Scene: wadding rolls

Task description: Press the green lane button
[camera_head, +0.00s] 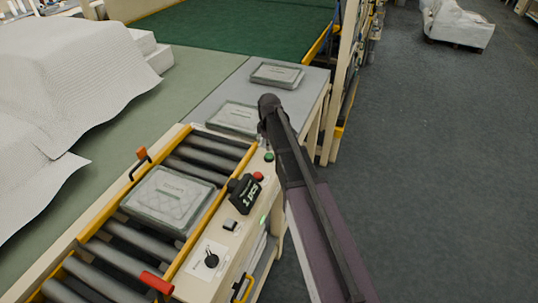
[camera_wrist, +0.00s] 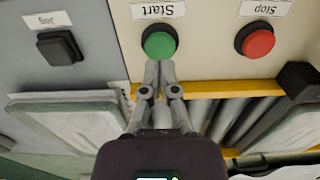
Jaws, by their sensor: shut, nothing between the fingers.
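The round green button (camera_wrist: 159,42) is at the top middle of the wrist view, under a label reading "Start" that appears upside down. It also shows in the head view (camera_head: 269,157) on the cream side panel of the roller lane. My gripper (camera_wrist: 153,76) is shut and empty, its fingertips just below the green button in the picture. They look very close to its edge; I cannot tell whether they touch it.
A red button (camera_wrist: 255,41) labelled "Stop" is right of the green one. A black button (camera_wrist: 60,48) sits on the grey panel to the left. A packaged pad (camera_head: 172,197) lies on the rollers (camera_head: 200,165).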

